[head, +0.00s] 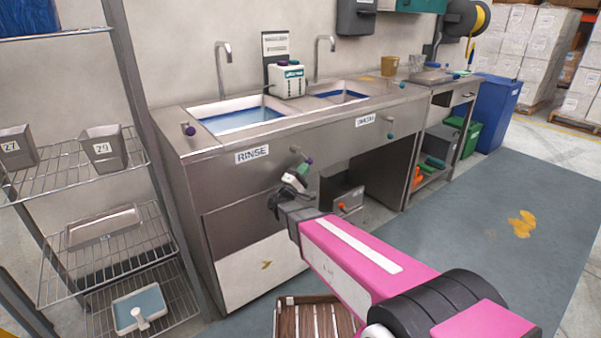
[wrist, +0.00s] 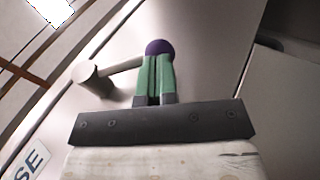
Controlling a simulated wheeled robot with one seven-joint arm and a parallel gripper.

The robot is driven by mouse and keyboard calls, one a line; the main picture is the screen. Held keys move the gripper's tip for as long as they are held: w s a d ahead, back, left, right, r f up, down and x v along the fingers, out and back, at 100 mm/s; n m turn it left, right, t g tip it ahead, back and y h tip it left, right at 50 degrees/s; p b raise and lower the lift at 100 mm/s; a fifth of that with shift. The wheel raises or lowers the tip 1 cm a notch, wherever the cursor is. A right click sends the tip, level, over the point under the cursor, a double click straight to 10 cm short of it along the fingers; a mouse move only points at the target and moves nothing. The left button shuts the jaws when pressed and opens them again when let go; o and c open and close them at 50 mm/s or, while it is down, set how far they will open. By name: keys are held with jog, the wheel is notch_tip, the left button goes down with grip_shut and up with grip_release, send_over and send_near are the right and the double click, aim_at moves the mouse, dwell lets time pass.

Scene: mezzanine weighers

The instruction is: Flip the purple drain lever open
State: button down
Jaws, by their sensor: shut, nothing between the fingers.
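The drain lever with the purple ball (head: 308,160) sticks out from the steel sink front, right of the RINSE label. In the wrist view its grey arm (wrist: 122,68) runs from a round pivot (wrist: 90,78) at left to the purple ball (wrist: 159,46). My gripper (head: 302,170) is at the lever, just below the ball in the head view. In the wrist view its green fingers (wrist: 157,62) are shut together and empty, with their tips at the ball and partly covering it. I cannot tell whether they touch it.
Another purple knob (head: 189,129) sits at the sink's left end, and a teal-knobbed lever (head: 390,136) is farther right. A wire shelf (head: 75,165) stands at left. A brown slatted crate (head: 290,318) lies on the floor below my arm.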

aim_at(312, 161)
jog(key=shift+s+d+x, duration=0.1)
jog(key=shift+d+x, duration=0.05)
jog(key=shift+x, duration=0.65)
jog(key=shift+s+d+x, duration=0.1)
jog(key=shift+d+x, duration=0.05)
jog(key=shift+x, duration=0.6)
jog(key=shift+w+d+r, duration=0.25)
jog(key=shift+d+r, duration=0.05)
jog(key=shift+w+r, duration=0.1)
jog(key=shift+r, duration=0.05)
jog(key=shift+f, duration=0.3)
jog(key=s+a+f, duration=0.4)
jog(key=s+f, duration=0.2)
jog(key=f, duration=0.5)
jog(key=shift+s+a+f, duration=0.2)
jog(key=shift+f, duration=0.1)
